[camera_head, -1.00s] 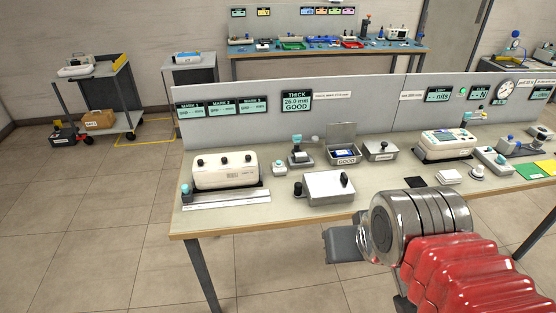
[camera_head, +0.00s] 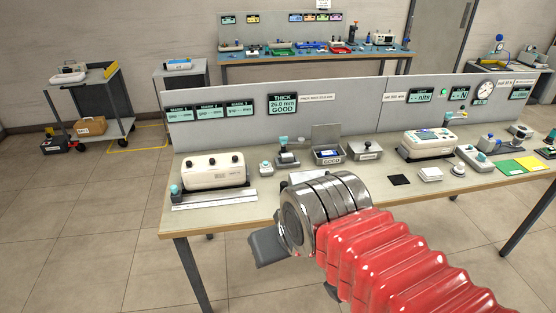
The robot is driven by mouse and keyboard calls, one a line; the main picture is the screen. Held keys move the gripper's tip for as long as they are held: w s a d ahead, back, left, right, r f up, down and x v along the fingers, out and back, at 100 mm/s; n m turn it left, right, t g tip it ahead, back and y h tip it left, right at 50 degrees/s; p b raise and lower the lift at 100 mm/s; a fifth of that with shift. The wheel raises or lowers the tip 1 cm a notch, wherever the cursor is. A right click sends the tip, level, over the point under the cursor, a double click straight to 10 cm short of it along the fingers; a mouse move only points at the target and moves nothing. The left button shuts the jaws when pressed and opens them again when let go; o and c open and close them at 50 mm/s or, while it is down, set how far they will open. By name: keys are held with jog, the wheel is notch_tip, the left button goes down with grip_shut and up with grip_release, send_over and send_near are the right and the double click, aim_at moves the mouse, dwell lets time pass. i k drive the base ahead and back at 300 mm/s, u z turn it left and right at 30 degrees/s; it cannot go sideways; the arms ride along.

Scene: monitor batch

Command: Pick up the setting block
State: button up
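I cannot tell for sure which item on the bench (camera_head: 235,216) is the setting block. A small pale block with a teal top (camera_head: 266,168) stands left of the thickness gauge (camera_head: 287,156). A flat white block (camera_head: 430,174) lies farther right, beside a black square pad (camera_head: 399,180). My gripper (camera_head: 266,249) shows as a dark grey piece at the end of my arm, in front of the bench's front edge and apart from these items. Its fingers are not clear enough to show whether they are open. My wrist hides most of a grey metal box (camera_head: 307,177).
A cream instrument (camera_head: 213,172) and a ruler fixture (camera_head: 214,200) stand at the bench's left. An open box marked GOOD (camera_head: 330,156) and a closed metal box (camera_head: 365,151) stand near the grey partition (camera_head: 340,115). A white meter (camera_head: 428,142) is farther right. The left front floor is clear.

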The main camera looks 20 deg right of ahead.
aim_at(287, 158)
jog(key=z, duration=0.05)
jog(key=i, duration=1)
jog(key=u, duration=0.05)
